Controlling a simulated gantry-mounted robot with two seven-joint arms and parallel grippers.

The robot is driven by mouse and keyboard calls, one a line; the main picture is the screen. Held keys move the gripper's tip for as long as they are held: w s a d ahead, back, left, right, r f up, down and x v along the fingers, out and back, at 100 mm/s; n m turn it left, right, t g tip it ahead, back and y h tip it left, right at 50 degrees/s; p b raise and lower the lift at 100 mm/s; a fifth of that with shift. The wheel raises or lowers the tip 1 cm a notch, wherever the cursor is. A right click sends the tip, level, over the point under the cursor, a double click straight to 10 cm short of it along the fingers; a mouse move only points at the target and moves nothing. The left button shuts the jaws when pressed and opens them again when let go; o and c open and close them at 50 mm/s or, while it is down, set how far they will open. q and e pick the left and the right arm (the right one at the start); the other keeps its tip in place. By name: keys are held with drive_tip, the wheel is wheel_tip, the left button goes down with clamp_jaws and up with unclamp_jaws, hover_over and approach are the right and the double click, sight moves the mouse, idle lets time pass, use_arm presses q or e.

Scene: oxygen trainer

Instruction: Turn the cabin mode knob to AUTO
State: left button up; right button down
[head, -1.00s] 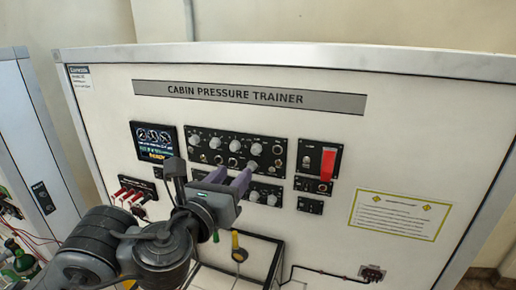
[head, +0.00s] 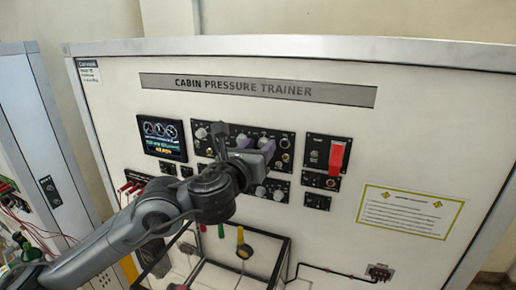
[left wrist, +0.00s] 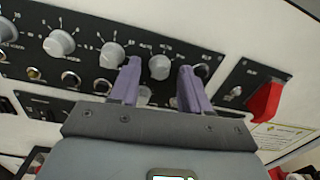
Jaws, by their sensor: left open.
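The upper black knob panel (head: 283,156) carries a row of grey knobs with white scale marks. In the left wrist view, one knob (left wrist: 160,66) sits between the purple fingertips of my left gripper (left wrist: 157,78). The fingers stand open on either side of it; I cannot tell whether they touch it. Another knob (left wrist: 112,55) is just left of the left finger. The labels are too small to read surely, so the knob's setting is unclear. In the head view, my left gripper (head: 254,146) covers the panel's middle. My right gripper is not in view.
A red switch cover (head: 336,155) stands out right of the knob panel; it also shows in the left wrist view (left wrist: 265,102). A lit display (head: 162,137) is at the left.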

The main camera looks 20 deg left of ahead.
use_arm(q)
drive_tip(key=shift+c, duration=0.5)
clamp_jaws()
